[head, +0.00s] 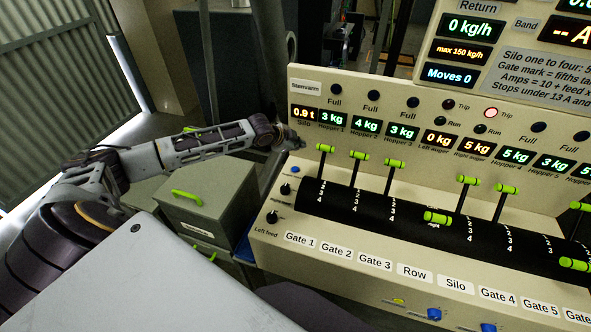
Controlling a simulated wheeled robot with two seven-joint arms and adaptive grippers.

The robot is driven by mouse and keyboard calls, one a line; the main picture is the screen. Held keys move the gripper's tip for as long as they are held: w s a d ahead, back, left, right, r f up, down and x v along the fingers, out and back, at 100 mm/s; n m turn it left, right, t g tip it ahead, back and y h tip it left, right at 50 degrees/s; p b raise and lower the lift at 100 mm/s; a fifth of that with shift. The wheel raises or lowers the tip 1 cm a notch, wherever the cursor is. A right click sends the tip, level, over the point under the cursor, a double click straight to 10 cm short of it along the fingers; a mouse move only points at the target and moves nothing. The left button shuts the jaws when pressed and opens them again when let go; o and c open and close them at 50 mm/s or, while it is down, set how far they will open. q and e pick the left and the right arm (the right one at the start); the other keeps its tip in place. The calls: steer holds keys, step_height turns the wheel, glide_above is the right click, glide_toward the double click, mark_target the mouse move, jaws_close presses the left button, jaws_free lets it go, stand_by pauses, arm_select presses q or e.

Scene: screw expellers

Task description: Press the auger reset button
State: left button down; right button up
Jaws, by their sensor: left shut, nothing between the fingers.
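The cream control panel (300,82) stands at the centre and right. My left gripper (291,142) is shut and empty at the panel's left edge, just below the 0.9 t silo display (303,114). A small blue button (295,169) sits just below the gripper, above two black knobs (285,189). Its label is too small to read, so I cannot tell whether it is the auger reset. The right-hand trip lamp (491,113) is pale with a red rim; the left-hand trip lamp (448,104) is dark. My right gripper is out of view.
Green-handled gate levers (357,155) stand up from the black curved cover (345,205). Blue parts (434,314) sit along the front edge. A grey box with a green handle (205,205) stands left of the panel. A second display board (440,60) rises behind at right.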

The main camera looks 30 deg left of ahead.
arm_select(q)
steer(key=shift+f+b, duration=0.6)
steer(key=shift+f, duration=0.4)
steer(key=b, duration=0.5)
glide_above(297, 170)
steer(key=shift+f, duration=3.4)
steer(key=shift+f, duration=0.4)
steer(key=shift+s+f, duration=0.1)
steer(key=shift+f, duration=0.45)
steer(key=shift+r, duration=0.1)
steer(key=shift+r+p, duration=0.85)
steer(key=shift+p, duration=0.2)
steer(key=shift+r, duration=0.1)
